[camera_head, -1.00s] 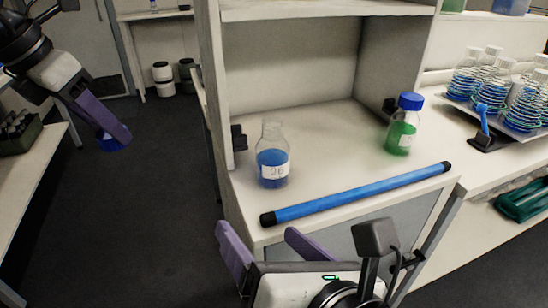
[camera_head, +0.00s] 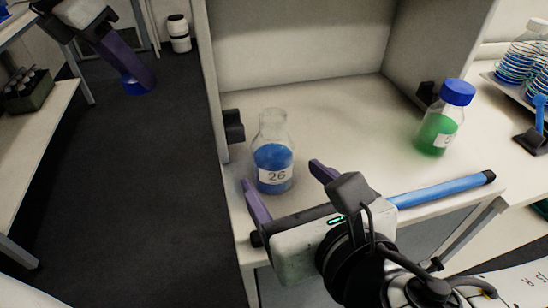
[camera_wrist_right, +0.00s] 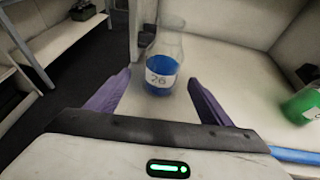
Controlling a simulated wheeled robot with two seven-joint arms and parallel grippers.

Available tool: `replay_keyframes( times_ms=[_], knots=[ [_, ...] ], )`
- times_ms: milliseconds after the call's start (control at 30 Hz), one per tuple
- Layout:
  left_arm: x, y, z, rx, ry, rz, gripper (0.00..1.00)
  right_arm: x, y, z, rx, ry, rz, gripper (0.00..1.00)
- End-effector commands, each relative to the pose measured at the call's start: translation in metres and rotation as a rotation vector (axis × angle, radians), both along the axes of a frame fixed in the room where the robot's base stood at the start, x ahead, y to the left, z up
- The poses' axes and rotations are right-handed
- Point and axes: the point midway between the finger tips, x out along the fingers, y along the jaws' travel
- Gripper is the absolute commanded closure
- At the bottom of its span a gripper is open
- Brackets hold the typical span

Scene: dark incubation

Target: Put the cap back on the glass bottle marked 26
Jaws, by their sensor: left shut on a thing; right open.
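The glass bottle marked 26 (camera_head: 273,158) stands upright and uncapped on the cabinet shelf, with blue liquid inside. It also shows ahead of the fingers in the right wrist view (camera_wrist_right: 162,66). My right gripper (camera_head: 285,175) is open, its purple fingers pointing at the bottle from the front, apart from it. My left gripper (camera_head: 137,80) is at the upper left, shut on a blue cap (camera_head: 138,85), held over the floor away from the shelf.
A capped bottle of green liquid (camera_head: 438,130) stands to the right on the shelf (camera_head: 340,130). A blue bar (camera_head: 440,192) with black ends lies along the front edge, partly behind my right gripper. A black bracket (camera_head: 232,126) is left of bottle 26.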

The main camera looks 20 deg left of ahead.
Motion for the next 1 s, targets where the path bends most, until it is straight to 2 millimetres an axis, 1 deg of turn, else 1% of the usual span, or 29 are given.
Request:
replay_keyframes(
  times_ms=[100, 200, 300, 733, 1000],
  knots=[
    [0.000, 0.000, 0.001, 0.000, 0.000, 0.000, 0.80, 0.017, 0.013, -0.009, -0.001, 0.001, -0.002, 0.26],
    [0.000, 0.000, 0.001, 0.000, 0.000, 0.000, 0.80, 0.028, 0.023, -0.015, 0.000, 0.002, -0.003, 0.26],
    [0.000, 0.000, 0.002, 0.000, 0.000, 0.000, 0.80, 0.036, 0.030, -0.019, -0.001, 0.002, -0.001, 0.26],
    [0.000, 0.000, 0.002, 0.000, 0.000, 0.000, 0.80, 0.041, 0.034, -0.021, 0.000, 0.001, -0.001, 0.26],
    [0.000, 0.000, 0.006, 0.000, 0.000, 0.000, 0.80, 0.072, 0.054, -0.032, -0.001, 0.001, -0.002, 0.26]
  ],
)
